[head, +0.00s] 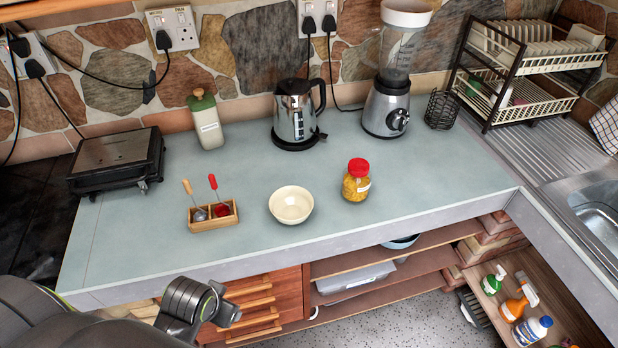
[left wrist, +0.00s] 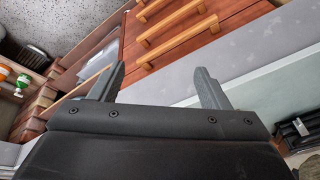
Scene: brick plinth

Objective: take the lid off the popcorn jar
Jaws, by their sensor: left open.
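The popcorn jar (head: 356,187) stands upright on the grey-green worktop in the head view, right of the white bowl. It is clear with yellow contents and a pale label. Its red lid (head: 359,167) sits on top. My left gripper (left wrist: 160,72) shows in the left wrist view with its two fingers apart and nothing between them. In the head view my left arm is at the lower left, in front of the counter edge, well away from the jar. My right gripper is not in view.
A cream bowl (head: 291,204) and a wooden box with two spoons (head: 213,216) stand left of the jar. Behind are a green-lidded canister (head: 206,119), a kettle (head: 295,114) and a blender (head: 387,107). The worktop (head: 420,190) right of the jar is clear.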

